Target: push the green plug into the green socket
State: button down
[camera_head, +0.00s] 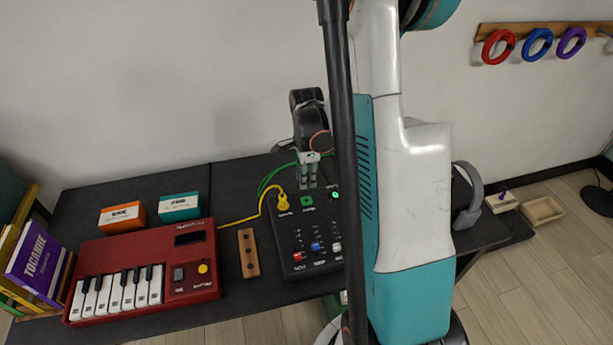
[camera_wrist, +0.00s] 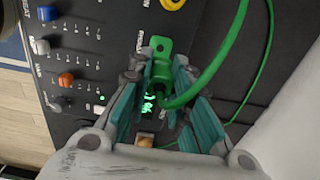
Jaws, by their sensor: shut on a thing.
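The green plug (camera_wrist: 162,74) is between my gripper's teal fingers in the wrist view, its green cable curving up to the right. My gripper (camera_head: 308,185) is shut on it, above the back of the black mixer box in the head view; the fingers largely hide the plug there. The green socket (camera_head: 307,201) is a green square plate on that box, just below the fingertips. It also shows in the wrist view (camera_wrist: 160,45), right beside the plug's end. I cannot tell whether the plug touches the socket or is in it.
A yellow plug (camera_head: 282,202) with its cable stands left of the green socket. A wooden block (camera_head: 249,253) and a red keyboard (camera_head: 147,270) lie to the left. My arm covers the right side.

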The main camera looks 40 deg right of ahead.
jog(key=shift+f, duration=0.15)
jog(key=shift+f+b, duration=1.85)
jog(key=shift+f, duration=0.9)
jog(key=shift+b, duration=0.4)
jog(key=shift+f+b, duration=0.55)
jog(key=shift+f, duration=0.05)
dwell(0.4)
jog(key=c, duration=1.4)
grip_release()
jog(key=shift+r, duration=0.1)
notch_tip(320, 180, up, 12)
jog(key=shift+f, duration=0.1)
